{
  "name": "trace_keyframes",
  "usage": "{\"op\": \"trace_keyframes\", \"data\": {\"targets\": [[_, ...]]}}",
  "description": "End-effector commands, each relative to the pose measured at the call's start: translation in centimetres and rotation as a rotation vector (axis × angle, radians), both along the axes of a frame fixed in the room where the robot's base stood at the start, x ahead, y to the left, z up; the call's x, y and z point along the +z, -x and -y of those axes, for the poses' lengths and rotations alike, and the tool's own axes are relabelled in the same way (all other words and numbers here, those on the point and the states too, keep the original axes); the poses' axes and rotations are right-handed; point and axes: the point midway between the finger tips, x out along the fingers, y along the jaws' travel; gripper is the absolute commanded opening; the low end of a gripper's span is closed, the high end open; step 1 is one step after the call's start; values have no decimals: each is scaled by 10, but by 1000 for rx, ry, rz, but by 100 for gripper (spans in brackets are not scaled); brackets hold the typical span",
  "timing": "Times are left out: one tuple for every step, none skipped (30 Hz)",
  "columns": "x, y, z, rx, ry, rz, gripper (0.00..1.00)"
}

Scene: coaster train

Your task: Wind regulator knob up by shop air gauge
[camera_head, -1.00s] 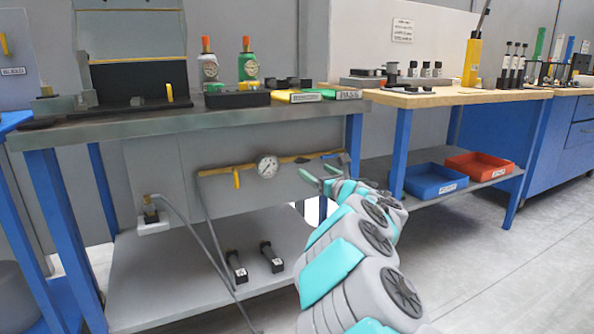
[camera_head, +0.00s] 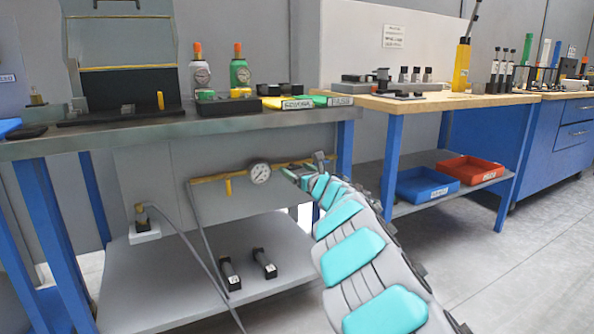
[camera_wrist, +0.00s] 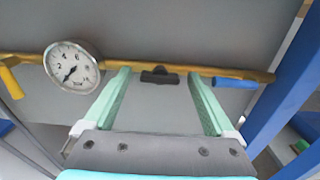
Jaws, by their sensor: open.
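The round white gauge (camera_wrist: 72,64) is on the brass pipe at the left of the wrist view; its needle points to the lower left, below the 2. It also shows in the head view (camera_head: 260,173). A dark knob (camera_wrist: 160,75) is on the same pipe, right of the gauge. My gripper (camera_wrist: 160,82) is open, its two green fingers reaching toward the pipe. The knob appears between the fingertips; I cannot tell if they reach around it. In the head view my arm hides much of the knob area.
A blue handle (camera_wrist: 235,82) is on the pipe close right of my right finger. A yellow lever (camera_wrist: 11,82) hangs left of the gauge. A blue table leg (camera_wrist: 285,85) stands at the right. Two black cylinders (camera_head: 263,263) lie on the lower shelf (camera_head: 165,290).

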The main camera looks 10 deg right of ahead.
Motion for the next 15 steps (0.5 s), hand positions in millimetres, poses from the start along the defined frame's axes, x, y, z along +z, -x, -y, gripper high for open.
{"op": "trace_keyframes", "data": {"targets": [[0,0,0,0,0,0,90],[0,0,0,0,0,0,90],[0,0,0,0,0,0,90],[0,0,0,0,0,0,90],[0,0,0,0,0,0,88],[0,0,0,0,0,0,83],[0,0,0,0,0,0,80],[0,0,0,0,0,0,76],[0,0,0,0,0,0,72],[0,0,0,0,0,0,69],[0,0,0,0,0,0,65],[0,0,0,0,0,0,61],[0,0,0,0,0,0,57],[0,0,0,0,0,0,54],[0,0,0,0,0,0,50]]}}
